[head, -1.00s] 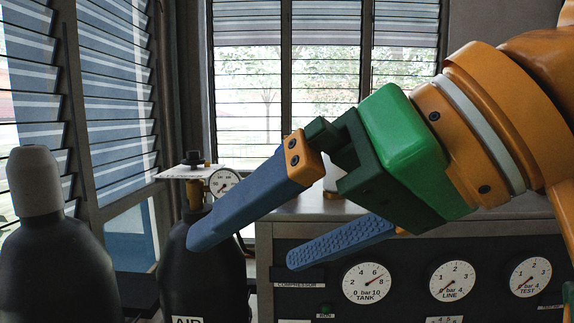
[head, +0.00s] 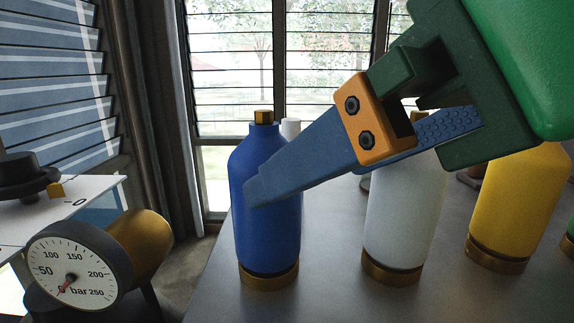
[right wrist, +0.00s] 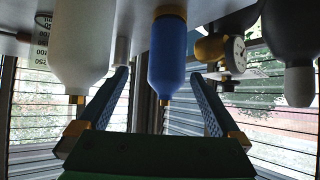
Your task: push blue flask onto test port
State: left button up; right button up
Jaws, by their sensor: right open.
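The blue flask (head: 266,190), with a brass cap and a brass ring at its base, stands upright on the grey bench top (head: 335,285). My right gripper (head: 258,188) comes in from the right, open, with one blue finger across the front of the flask. The other finger is mostly hidden. In the right wrist view, which is upside down, the blue flask (right wrist: 167,55) appears between the spread fingers of my right gripper (right wrist: 160,76). I cannot tell whether they touch it. I cannot make out the test port. My left gripper is not in view.
A white flask (head: 402,215) and a yellow flask (head: 515,205) stand to the right on the bench. Part of a green one shows at the right edge. A dial gauge (head: 75,272) with a brass fitting is at the lower left. Louvred windows stand behind.

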aim_at(277, 210)
jog(key=a+f+b, duration=0.2)
jog(key=f+b, duration=0.1)
jog(key=shift+w+a, duration=0.15)
jog(key=shift+a, duration=0.2)
jog(key=w, duration=0.1)
jog(key=w+a+f, duration=0.1)
jog(key=w, duration=0.1)
jog(key=w+a+f, duration=0.1)
jog(key=shift+w+f, duration=0.1)
jog(key=shift+w, duration=0.2)
jog(key=shift+s, duration=0.35)
jog(key=shift+w+p, duration=0.2)
jog(key=shift+p, duration=0.25)
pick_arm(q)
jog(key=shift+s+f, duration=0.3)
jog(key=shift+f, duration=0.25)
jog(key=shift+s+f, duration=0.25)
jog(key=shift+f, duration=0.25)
pick_arm(e)
grip_shut()
